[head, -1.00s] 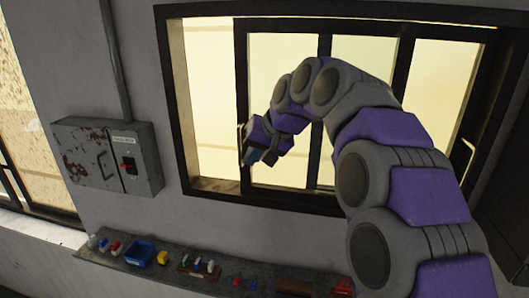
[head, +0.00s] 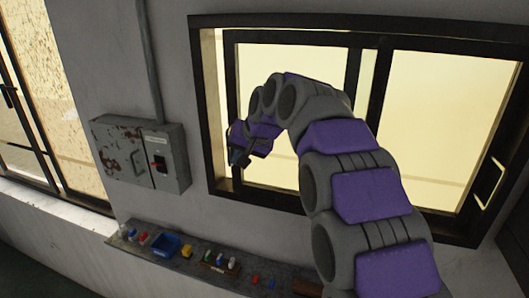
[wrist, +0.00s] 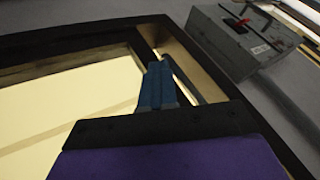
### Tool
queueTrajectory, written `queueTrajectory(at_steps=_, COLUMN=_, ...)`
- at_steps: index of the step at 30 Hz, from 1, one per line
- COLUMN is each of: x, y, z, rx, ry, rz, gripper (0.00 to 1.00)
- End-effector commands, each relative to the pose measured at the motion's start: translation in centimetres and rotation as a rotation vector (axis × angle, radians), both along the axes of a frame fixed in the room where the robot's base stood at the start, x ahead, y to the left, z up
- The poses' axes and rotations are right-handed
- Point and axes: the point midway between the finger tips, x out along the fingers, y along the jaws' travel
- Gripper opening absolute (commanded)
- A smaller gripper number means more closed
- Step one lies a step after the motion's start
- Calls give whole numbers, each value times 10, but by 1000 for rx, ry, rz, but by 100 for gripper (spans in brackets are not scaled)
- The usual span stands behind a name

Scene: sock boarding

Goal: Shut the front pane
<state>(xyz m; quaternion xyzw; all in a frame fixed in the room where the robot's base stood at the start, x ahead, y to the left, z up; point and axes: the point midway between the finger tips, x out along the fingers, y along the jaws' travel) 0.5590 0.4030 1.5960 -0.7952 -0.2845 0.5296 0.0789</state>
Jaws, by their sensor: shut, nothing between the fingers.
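The front pane (head: 295,58) is the left sliding pane of a dark-framed window. A narrow pale strip shows between the front pane's left upright and the left side of the window frame (head: 204,110). My gripper (head: 236,158) is at the pane's lower left edge and covers part of it. In the wrist view its blue fingers (wrist: 157,88) are together and empty, beside a thin dark bar close to the frame. I cannot tell whether they touch it.
A grey, rust-stained switch box (head: 142,152) with a red lever hangs left of the window. A shelf (head: 215,262) below holds small bottles and a blue bin (head: 165,245). The right pane has a pale handle (head: 490,183). Another window is at far left.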

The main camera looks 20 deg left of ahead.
Motion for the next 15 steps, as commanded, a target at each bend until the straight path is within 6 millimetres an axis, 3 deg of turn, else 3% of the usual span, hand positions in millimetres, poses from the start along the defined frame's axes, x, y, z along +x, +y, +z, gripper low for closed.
queueTrajectory(at_steps=6, x=0, y=39, z=1, rx=-3, ry=3, rz=3, gripper=0)
queueTrajectory(at_steps=15, x=-1, y=53, z=1, rx=4, ry=0, rz=1, gripper=0)
